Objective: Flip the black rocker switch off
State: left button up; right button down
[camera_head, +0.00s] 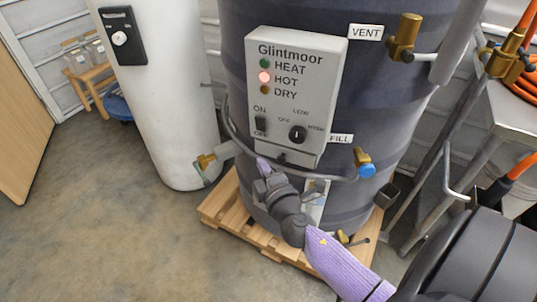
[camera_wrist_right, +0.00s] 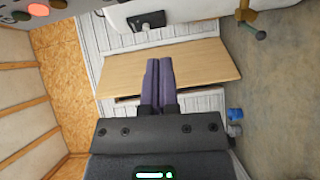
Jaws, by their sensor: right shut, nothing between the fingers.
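The black rocker switch (camera_head: 261,124) sits between the ON and OFF labels at the lower left of the grey Glintmoor panel (camera_head: 318,75). Its tilt is too small to tell. My right gripper (camera_head: 262,163) is just below the panel's lower left edge, under the switch and apart from it. In the right wrist view its two purple fingers (camera_wrist_right: 159,82) are shut together with nothing between them. The switch does not show in that view; only a panel corner with a lit red lamp (camera_wrist_right: 38,10) does. My left gripper is not in view.
On the panel the HOT lamp (camera_head: 264,77) glows red; a black knob (camera_head: 297,134) is right of the switch. A grey hose (camera_head: 345,178) and brass valves (camera_head: 364,160) surround the dark tank (camera_head: 385,85). A wooden pallet (camera_head: 222,210) lies underneath. Open floor is at left.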

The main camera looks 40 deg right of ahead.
jog(key=shift+f+v, duration=0.1)
jog(key=shift+v, duration=0.8)
jog(key=shift+f+v, duration=0.15)
jog(key=shift+v, duration=0.7)
